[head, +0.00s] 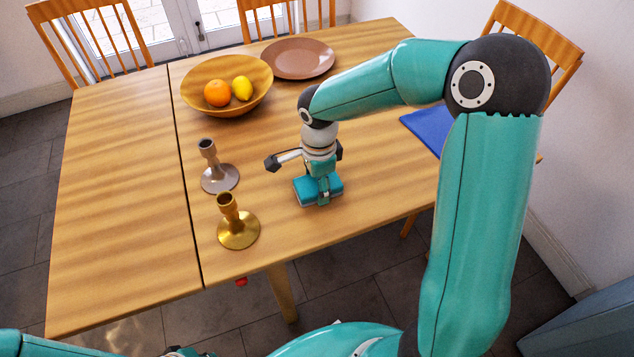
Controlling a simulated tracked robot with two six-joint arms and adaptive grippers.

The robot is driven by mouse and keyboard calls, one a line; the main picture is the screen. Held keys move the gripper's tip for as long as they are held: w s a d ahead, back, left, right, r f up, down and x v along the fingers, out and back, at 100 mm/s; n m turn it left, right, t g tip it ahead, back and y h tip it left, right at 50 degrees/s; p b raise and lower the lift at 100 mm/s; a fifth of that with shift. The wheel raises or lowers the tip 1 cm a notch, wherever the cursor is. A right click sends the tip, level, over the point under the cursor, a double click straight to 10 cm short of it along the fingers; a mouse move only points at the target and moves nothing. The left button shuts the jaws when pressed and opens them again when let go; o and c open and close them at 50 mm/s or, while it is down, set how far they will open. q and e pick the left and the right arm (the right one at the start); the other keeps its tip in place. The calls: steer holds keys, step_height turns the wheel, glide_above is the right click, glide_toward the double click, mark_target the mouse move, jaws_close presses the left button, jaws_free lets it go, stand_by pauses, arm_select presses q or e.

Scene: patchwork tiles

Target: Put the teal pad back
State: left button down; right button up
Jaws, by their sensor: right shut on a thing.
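The teal pad (305,192) is a small block-like thing at the middle right of the wooden table, low over the surface or on it; I cannot tell whether it touches. My right gripper (322,184) comes down on it from above and is shut on it. The gripper covers part of the pad's top. My left gripper is not in view; only a bit of my left arm shows at the bottom left.
On the table (120,200) stand a silver candlestick (219,178) and a brass candlestick (238,229), left of the pad. Behind are a fruit bowl (200,103) and a brown plate (298,58). A flat blue thing (425,128) lies at the right, partly behind my arm. The table's left half is clear.

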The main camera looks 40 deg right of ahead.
steer(key=shift+f, duration=0.1)
steer(key=o, duration=1.2)
steer(key=shift+r, duration=0.2)
step_height(320, 180, up, 12)
steer(key=p, duration=0.1)
steer(key=shift+d+f, duration=0.1)
